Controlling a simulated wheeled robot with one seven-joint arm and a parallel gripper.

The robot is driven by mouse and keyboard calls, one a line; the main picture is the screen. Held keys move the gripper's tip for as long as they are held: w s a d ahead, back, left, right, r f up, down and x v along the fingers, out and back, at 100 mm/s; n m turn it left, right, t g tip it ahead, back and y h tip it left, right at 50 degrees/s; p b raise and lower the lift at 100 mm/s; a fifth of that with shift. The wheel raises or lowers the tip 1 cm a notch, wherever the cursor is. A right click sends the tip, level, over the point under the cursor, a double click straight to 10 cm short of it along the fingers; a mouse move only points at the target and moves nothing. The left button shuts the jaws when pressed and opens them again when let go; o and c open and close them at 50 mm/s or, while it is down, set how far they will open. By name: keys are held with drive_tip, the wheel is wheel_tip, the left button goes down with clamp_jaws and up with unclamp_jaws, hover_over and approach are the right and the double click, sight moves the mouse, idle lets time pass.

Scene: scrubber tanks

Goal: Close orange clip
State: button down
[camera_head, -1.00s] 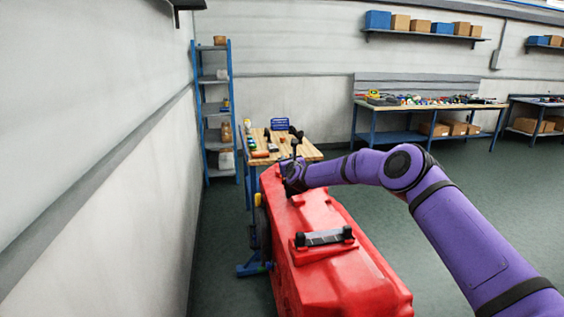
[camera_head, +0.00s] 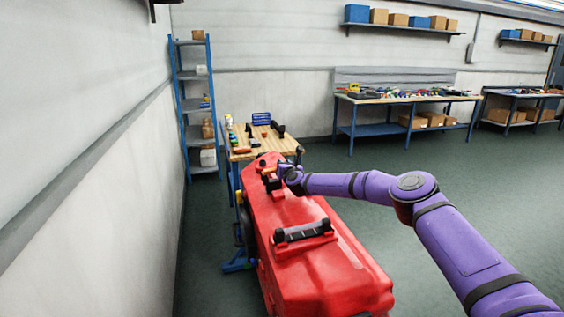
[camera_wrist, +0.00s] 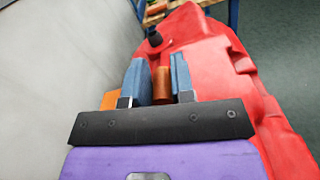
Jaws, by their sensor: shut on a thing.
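The red tank (camera_head: 310,262) stands in the middle of the head view, with my purple arm reaching over it from the right. My gripper (camera_head: 279,173) is at the tank's far end. In the wrist view, my gripper (camera_wrist: 160,72) has its two blue-grey fingers on either side of a brownish-orange clip (camera_wrist: 162,86) and is shut on it. The clip's lower end is hidden behind my gripper's black plate. A brighter orange piece (camera_wrist: 111,100) shows left of the left finger. A black knob (camera_wrist: 154,38) stands on the tank just beyond the fingertips.
A black handle (camera_head: 303,232) lies on the tank's top. A wooden workbench (camera_head: 287,147) with tools stands just behind the tank. A grey wall and a blue shelf rack (camera_head: 188,104) are on the left. The floor (camera_head: 440,185) right of the tank is open.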

drive_tip(key=shift+d+f, duration=0.25)
drive_tip(key=shift+f, duration=0.35)
drive_tip(key=shift+d+f, duration=0.2)
drive_tip(key=shift+f, duration=0.4)
drive_tip(key=c, duration=1)
unclamp_jaws()
drive_tip(key=shift+s, duration=0.1)
drive_tip(key=shift+o, duration=0.2)
drive_tip(key=shift+a, duration=0.2)
drive_tip(key=shift+s+f, duration=0.1)
drive_tip(key=shift+s, duration=0.15)
drive_tip(key=v, duration=0.3)
drive_tip(key=r+v, duration=0.1)
drive_tip(key=v, duration=0.2)
drive_tip(key=r+v, duration=0.1)
drive_tip(key=v, duration=0.3)
drive_tip(key=shift+d, duration=0.35)
